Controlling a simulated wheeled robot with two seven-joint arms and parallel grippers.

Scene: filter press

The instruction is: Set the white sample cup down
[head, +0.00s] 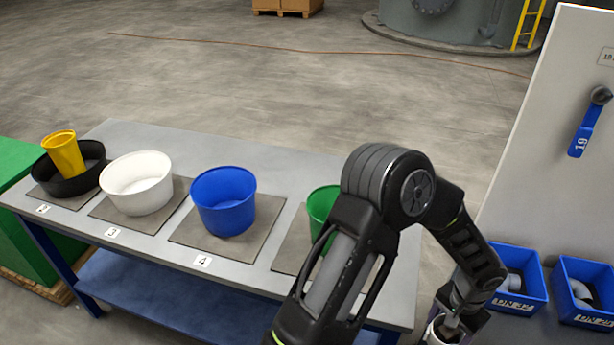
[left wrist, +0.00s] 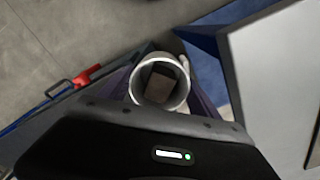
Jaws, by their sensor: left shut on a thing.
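My left gripper (head: 458,316) is low at the bottom right of the head view, at the end of my arm that arches across the picture. It is shut on the white sample cup (head: 435,332), which is partly cut off by the bottom edge. In the left wrist view, the cup (left wrist: 136,88) shows as a round white rim between the fingers, with its mouth toward the camera. A brownish, block-like shape shows inside the rim; I cannot tell what it is. What lies directly under the cup is hidden. My right gripper is not in view.
A grey table (head: 270,160) carries a black bowl (head: 70,182) with a yellow cup (head: 64,153), a white bowl (head: 137,186), a blue bowl (head: 223,205) and a partly hidden green bowl (head: 320,208). Blue bins (head: 518,295) and a panel (head: 545,130) stand right.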

